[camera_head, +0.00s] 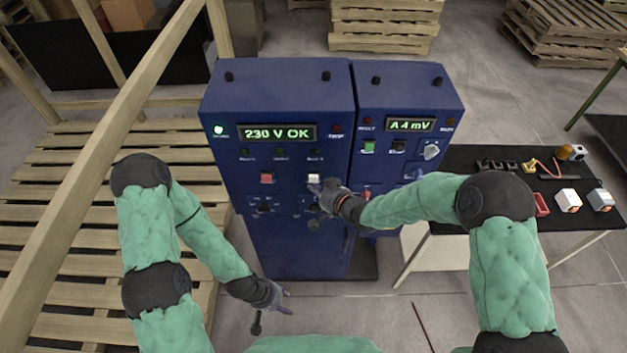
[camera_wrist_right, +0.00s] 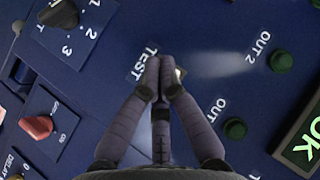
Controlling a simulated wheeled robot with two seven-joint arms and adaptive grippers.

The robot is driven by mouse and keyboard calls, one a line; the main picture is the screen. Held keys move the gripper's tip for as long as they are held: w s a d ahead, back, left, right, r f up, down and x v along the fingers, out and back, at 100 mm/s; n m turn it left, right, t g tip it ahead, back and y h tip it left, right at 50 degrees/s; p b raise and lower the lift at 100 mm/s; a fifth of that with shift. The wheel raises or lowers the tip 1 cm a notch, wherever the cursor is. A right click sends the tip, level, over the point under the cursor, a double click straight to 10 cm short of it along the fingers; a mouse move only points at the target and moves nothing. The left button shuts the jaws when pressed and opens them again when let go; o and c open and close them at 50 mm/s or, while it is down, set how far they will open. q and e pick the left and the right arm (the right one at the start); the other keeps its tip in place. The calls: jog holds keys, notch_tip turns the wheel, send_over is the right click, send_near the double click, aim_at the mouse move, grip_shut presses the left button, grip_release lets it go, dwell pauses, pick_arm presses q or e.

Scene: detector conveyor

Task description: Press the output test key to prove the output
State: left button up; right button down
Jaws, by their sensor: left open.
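The blue cabinet (camera_head: 300,240) has a display (camera_head: 277,132) reading "230 V OK". A small white key (camera_head: 314,179) sits on its front panel; in the right wrist view the label TEST (camera_wrist_right: 145,62) is beside it, and only a pale edge of the key (camera_wrist_right: 181,73) shows behind my fingertips. My right gripper (camera_head: 322,190) is at the key, its fingertips (camera_wrist_right: 158,70) together and holding nothing visible. Whether they touch the key I cannot tell. My left gripper (camera_head: 276,308) is open and empty, low in front of the cabinet.
A red square key (camera_head: 266,179) is left of the white key. The OUT 2 lamp (camera_wrist_right: 281,61) and OUT 1 lamp (camera_wrist_right: 235,129) look dark green. A second blue cabinet (camera_head: 400,95) adjoins on the right. A black-topped table (camera_head: 470,158) holds small parts. A wooden pallet (camera_head: 60,225) is left.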

jog(key=shift+w, duration=0.7)
dwell(1.1)
jog(key=shift+s, duration=0.9)
jog(key=shift+s, duration=0.1)
jog(key=shift+s+b, duration=0.3)
jog(key=shift+s, duration=2.1)
jog(key=s+d+f+m+g+h+b, duration=0.1)
jog(key=s+d+f+b, duration=0.15)
jog(key=f, duration=0.55)
jog(key=s+d+f+g+h+b, duration=0.1)
jog(key=s+f+g+b, duration=0.1)
jog(key=f+b, duration=0.35)
jog(key=s+d+f+m+g+h+b, duration=0.1)
jog(key=s+d+f+b, duration=0.15)
jog(key=f, duration=0.65)
jog(key=s+d+f+g+b, duration=0.1)
jog(key=s+f+b, duration=0.3)
jog(key=s+f, duration=0.4)
jog(key=s+d+f+g+b, duration=0.2)
jog(key=s+f+g+b, duration=0.2)
jog(key=s+f, duration=0.3)
notch_tip(320, 180, down, 4)
jog(key=shift+s+r+m+h+b, duration=0.2)
jog(key=shift+s+m+h+b, duration=0.15)
jog(key=shift+b, duration=0.25)
